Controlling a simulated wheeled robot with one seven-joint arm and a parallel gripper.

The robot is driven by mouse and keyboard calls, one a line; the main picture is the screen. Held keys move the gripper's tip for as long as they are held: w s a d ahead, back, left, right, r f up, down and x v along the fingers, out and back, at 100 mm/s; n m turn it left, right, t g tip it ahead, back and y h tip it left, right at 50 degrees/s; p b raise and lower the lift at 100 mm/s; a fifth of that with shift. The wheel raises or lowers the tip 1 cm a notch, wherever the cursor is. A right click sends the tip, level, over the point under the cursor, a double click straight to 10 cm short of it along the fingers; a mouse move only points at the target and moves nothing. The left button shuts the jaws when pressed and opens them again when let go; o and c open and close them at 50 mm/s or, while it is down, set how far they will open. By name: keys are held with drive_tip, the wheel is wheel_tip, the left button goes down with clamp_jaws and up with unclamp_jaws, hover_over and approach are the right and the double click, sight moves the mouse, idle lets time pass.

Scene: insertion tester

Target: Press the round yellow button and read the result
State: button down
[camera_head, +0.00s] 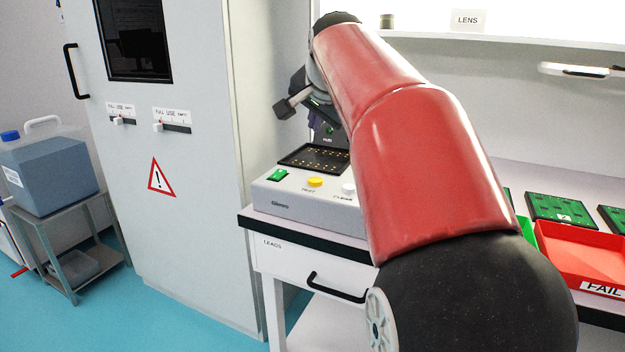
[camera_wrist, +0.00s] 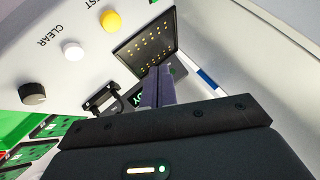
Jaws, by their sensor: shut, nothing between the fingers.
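The round yellow button (camera_head: 315,182) is on the sloped front of the grey tester (camera_head: 300,200), between a green switch (camera_head: 277,175) and a white button (camera_head: 348,188). In the wrist view the yellow button (camera_wrist: 111,21) is at the top, left of the black pin bed (camera_wrist: 145,45), with nothing touching it. My gripper (camera_wrist: 160,72) is shut and empty, its fingertips apart from the button and over the far side of the pin bed. A small display (camera_wrist: 141,93) is partly hidden behind the fingers; only the letters "DY" show. My red arm covers the tester's right side in the head view.
The white button (camera_wrist: 73,51) marked CLEAR and a black knob (camera_wrist: 32,93) sit near the yellow one. A tall grey cabinet (camera_head: 190,230) stands left of the tester. A red FAIL tray (camera_head: 585,255) and green boards (camera_head: 560,208) lie on the right of the bench.

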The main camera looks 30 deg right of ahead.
drive_tip(key=b, duration=0.3)
hover_over(316, 182)
wheel_tip(316, 182, down, 7)
drive_tip(key=shift+w+f, duration=0.1)
drive_tip(key=shift+f+b, duration=0.75)
drive_tip(key=shift+f, duration=0.05)
idle(1.3)
drive_tip(key=shift+f+b, duration=0.35)
drive_tip(key=shift+f, duration=0.05)
drive_tip(key=shift+f+b, duration=0.3)
drive_tip(key=shift+f, duration=0.15)
idle(0.5)
drive_tip(key=shift+r, duration=0.15)
drive_tip(key=shift+r+p, duration=0.7)
drive_tip(key=shift+p, duration=0.05)
drive_tip(key=shift+r, duration=0.1)
